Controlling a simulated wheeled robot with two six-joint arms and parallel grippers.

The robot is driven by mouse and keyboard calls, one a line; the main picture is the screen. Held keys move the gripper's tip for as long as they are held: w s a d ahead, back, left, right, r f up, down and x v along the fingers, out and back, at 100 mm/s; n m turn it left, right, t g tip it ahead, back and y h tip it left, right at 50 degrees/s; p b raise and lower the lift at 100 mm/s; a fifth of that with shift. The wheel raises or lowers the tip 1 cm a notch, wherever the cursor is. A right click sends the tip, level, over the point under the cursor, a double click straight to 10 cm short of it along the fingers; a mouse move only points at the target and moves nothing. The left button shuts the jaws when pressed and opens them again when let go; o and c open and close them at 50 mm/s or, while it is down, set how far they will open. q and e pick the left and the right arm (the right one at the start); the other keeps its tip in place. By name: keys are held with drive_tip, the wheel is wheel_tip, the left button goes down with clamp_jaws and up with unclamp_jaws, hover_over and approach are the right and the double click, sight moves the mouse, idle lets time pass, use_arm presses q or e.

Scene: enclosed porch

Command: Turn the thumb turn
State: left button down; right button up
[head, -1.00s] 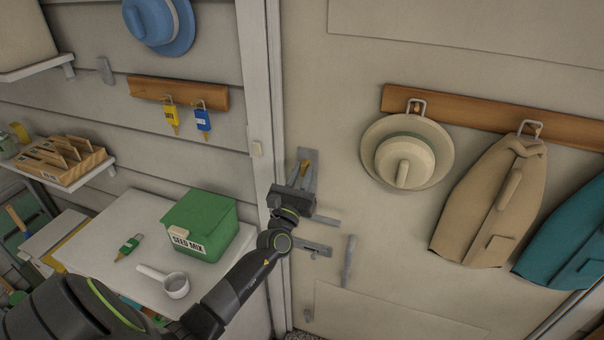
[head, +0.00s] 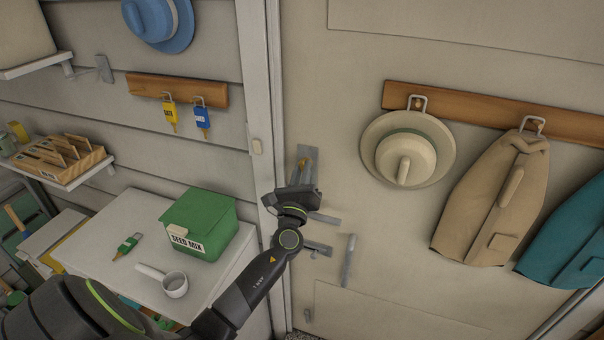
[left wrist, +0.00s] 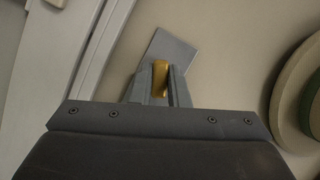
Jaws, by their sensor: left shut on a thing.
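The thumb turn (left wrist: 160,76) is a small brass-coloured piece on a grey plate (left wrist: 175,48) on the door. In the head view the plate (head: 309,156) shows above my left gripper, and a bit of brass shows at its tips. My left gripper (left wrist: 161,88) is shut on the thumb turn, one finger on each side of it. In the head view the left gripper (head: 301,174) covers most of the thumb turn. My right gripper is not in view.
A beige hat (head: 430,150) and a tan jacket (head: 485,215) hang to the right. A green seed box (head: 212,215) stands on the table at left.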

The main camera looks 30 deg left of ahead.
use_arm(q)
drive_tip(key=shift+r+n+g+y+p, duration=0.1)
drive_tip(key=shift+n+g+y+p, duration=0.2)
drive_tip(key=shift+n+g, duration=1.5)
drive_tip(key=shift+f+n+g+y+p, duration=0.15)
drive_tip(key=shift+n+y, duration=0.3)
drive_tip(key=shift+n, duration=2.95)
drive_tip(key=shift+r+n+g+y+p, duration=0.25)
drive_tip(key=shift+n+g, duration=0.8)
drive_tip(key=shift+n, duration=1.55)
drive_tip(key=shift+f, duration=0.1)
drive_tip(key=c, duration=1.4)
unclamp_jaws()
